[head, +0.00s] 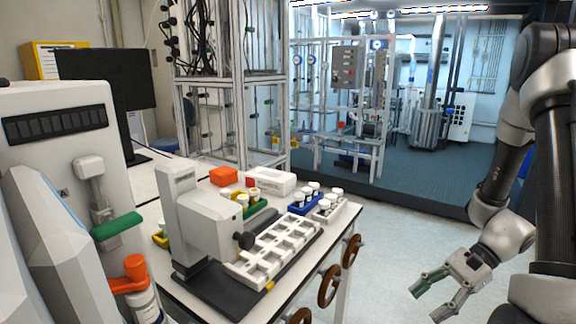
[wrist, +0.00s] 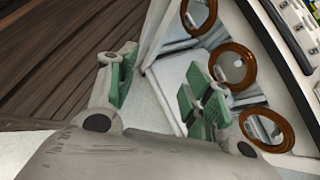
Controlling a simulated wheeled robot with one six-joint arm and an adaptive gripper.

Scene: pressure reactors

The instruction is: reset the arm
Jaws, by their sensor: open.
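My gripper (head: 430,298) hangs at the lower right of the head view, over the open floor to the right of the bench. Its two green-padded fingers are spread apart with nothing between them. In the wrist view my gripper (wrist: 155,88) also shows open and empty. My arm comes down from the right side of the head view, bent at the elbow. The fingers are apart from the bench and its brown handwheels (head: 329,286).
A white bench (head: 345,222) carries a grey instrument (head: 205,222), a white slotted rack (head: 278,248) and white-capped vials in a blue holder (head: 303,205). Several handwheels stick out from its right side. A metal frame (head: 350,140) with pipes stands behind. The floor (head: 415,240) is clear.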

